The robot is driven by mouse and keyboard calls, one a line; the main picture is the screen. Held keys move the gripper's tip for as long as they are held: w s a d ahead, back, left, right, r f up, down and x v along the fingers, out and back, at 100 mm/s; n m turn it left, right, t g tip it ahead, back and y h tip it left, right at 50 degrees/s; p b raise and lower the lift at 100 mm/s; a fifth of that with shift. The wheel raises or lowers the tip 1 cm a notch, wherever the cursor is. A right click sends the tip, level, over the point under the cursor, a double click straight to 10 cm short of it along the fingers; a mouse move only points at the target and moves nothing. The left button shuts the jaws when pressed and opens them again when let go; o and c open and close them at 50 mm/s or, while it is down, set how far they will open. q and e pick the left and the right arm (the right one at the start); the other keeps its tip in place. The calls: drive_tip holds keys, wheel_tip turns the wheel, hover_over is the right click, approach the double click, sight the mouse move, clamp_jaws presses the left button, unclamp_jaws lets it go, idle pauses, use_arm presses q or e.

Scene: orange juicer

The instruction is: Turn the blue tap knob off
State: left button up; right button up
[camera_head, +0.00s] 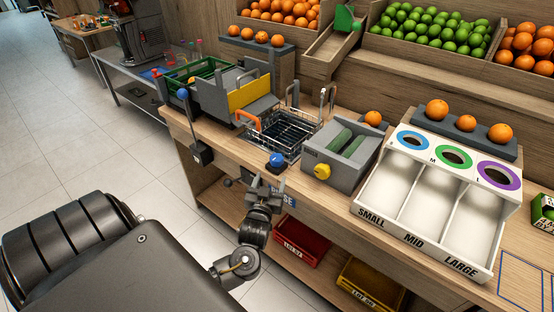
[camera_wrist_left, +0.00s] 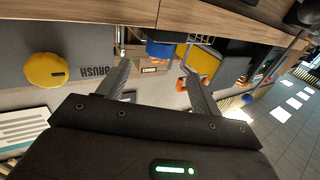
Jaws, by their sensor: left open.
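The blue tap knob (camera_head: 276,160) is at the front edge of the counter, just in front of the wire-rack basin (camera_head: 270,147). My left gripper (camera_head: 267,186) is just in front of and a little below the knob in the head view, with open fingers pointing toward it. In the left wrist view the blue knob (camera_wrist_left: 160,50) shows just past and between the two spread fingertips (camera_wrist_left: 155,72). Nothing is between the fingers, and I see a small gap to the knob. My right gripper is not in view.
A grey box with a yellow knob (camera_head: 322,171) stands right of the basin; the yellow knob also shows in the left wrist view (camera_wrist_left: 46,70). An orange handle (camera_head: 247,121) is left of the basin. Red (camera_head: 300,241) and yellow (camera_head: 368,288) crates sit below.

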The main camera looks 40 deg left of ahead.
sight(275, 164)
use_arm(q)
drive_tip(key=p+x, duration=0.1)
drive_tip(key=x, duration=1)
drive_tip(key=shift+p, duration=0.35)
drive_tip(key=shift+s, duration=0.1)
drive_tip(key=shift+d, duration=0.1)
drive_tip(key=c, duration=1)
